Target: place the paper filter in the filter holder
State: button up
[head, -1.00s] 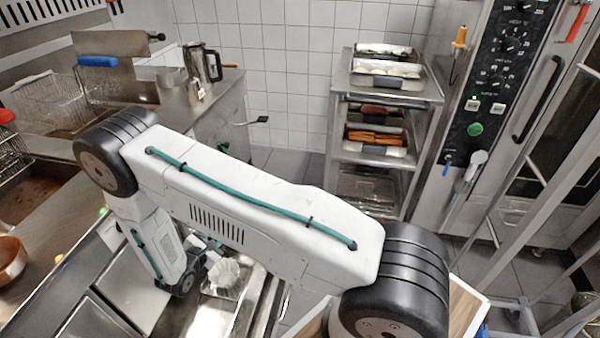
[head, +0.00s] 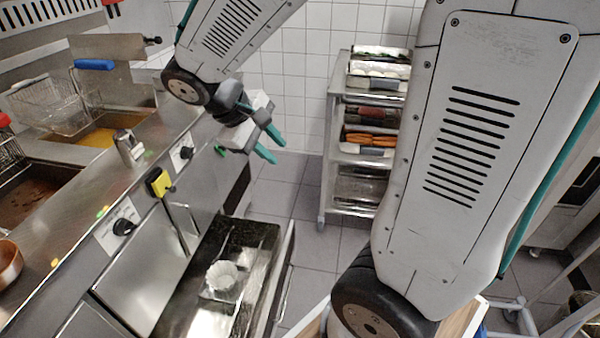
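The white fluted paper filter (head: 222,274) sits on a small, flat, squarish piece, on the dark surface of a pulled-out drawer or low shelf (head: 248,240) at bottom centre. I cannot tell whether that piece is the filter holder; no other filter holder can be made out. My gripper (head: 279,150) is in the air above and to the right of the filter, well apart from it. Its two teal fingers point down and right, spread with nothing between them.
A steel counter with fryer baskets (head: 48,100) and a small steel container (head: 128,148) runs along the left. A copper pan (head: 8,262) is at the left edge. A rack (head: 338,130) with food trays stands at the back. Floor (head: 285,200) is clear between.

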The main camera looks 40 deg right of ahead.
jog(key=s+a+r+m+t+y, duration=0.1)
jog(key=s+a+r+y, duration=0.1)
jog(key=s, duration=0.5)
jog(key=s+a+r+m+t+y, duration=0.2)
jog(key=s+a+r+y, duration=0.1)
jog(key=s, duration=0.4)
jog(key=shift+s+a+y, duration=0.4)
jog(key=shift+a+y, duration=0.05)
jog(key=shift+y, duration=0.25)
